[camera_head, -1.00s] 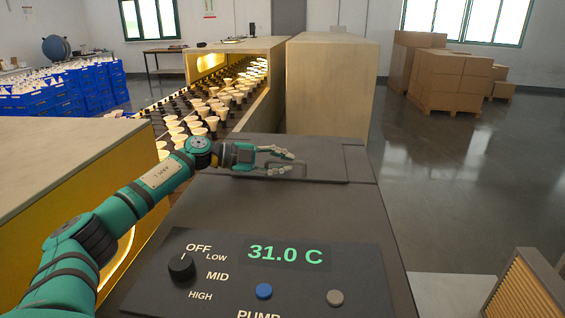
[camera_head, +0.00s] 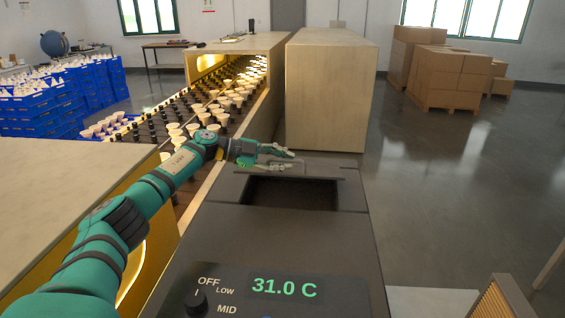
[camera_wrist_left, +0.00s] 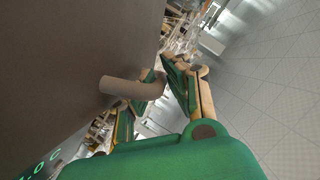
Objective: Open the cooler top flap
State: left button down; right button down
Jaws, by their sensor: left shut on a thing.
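The cooler (camera_head: 225,225) is a dark grey box with a green 31.0 C display, in the lower middle of the head view. Its top flap (camera_head: 325,168) is raised at the far end of the top, with a dark rectangular opening (camera_head: 290,193) on the near side. The wrist view shows the grey handle bar (camera_wrist_left: 130,88) running between the fingers (camera_wrist_left: 172,80), beside the dark flap surface (camera_wrist_left: 75,55). My right gripper is not in view.
A conveyor with bulbs (camera_head: 215,105) runs back on the left, with a pale-topped cabinet (camera_head: 65,185) nearer. A tall wooden box (camera_head: 330,95) stands behind the cooler. Cardboard boxes (camera_head: 445,75) stand at the back right. The floor (camera_head: 450,190) to the right is open.

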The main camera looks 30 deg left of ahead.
pick_arm(q)
jog(key=w+r, duration=0.1)
jog(key=w+a+r, duration=0.1)
jog(key=r, duration=0.1)
jog(key=shift+p, duration=0.35)
jog(key=shift+w+a+r+n+g, duration=0.2)
jog(key=shift+w+r+n, duration=0.1)
jog(key=shift+r, duration=0.15)
jog(key=shift+w+a+r+n+g, duration=0.1)
jog(key=shift+w+r+n+g, duration=0.1)
jog(key=shift+w+r, duration=0.15)
jog(key=shift+r, duration=0.1)
jog(key=c, duration=1.6)
grip_release()
jog(key=shift+c, duration=0.2)
jog(key=v, duration=1.2)
